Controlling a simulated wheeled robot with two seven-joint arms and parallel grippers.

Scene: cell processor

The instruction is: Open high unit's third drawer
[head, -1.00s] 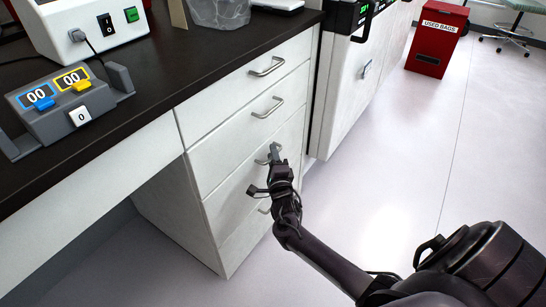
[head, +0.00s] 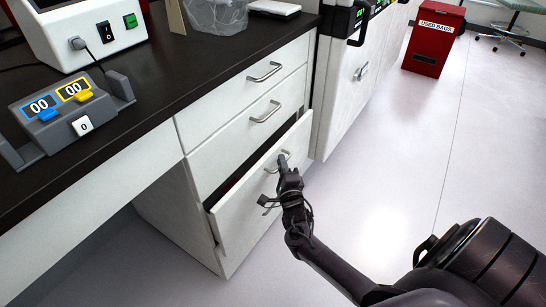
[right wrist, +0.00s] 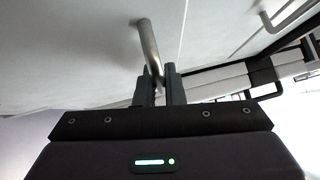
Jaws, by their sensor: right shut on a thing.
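The high unit is a white drawer cabinet (head: 228,150) under the dark counter. Its third drawer (head: 241,208) stands partly open, with a dark gap showing above its front. My right gripper (head: 283,163) is shut on that drawer's metal handle (head: 287,154). In the right wrist view the two fingers (right wrist: 159,84) close around the bar handle (right wrist: 148,45). The first drawer (head: 255,82) and second drawer (head: 250,122) above are shut. The drawer's inside is mostly hidden. My left gripper does not show.
The dark counter (head: 158,93) carries a grey counter device (head: 62,107) and a white machine (head: 82,32). A white appliance (head: 350,85) stands just right of the cabinet. A red used-bags bin (head: 434,38) is farther back. The floor (head: 395,170) to the right is clear.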

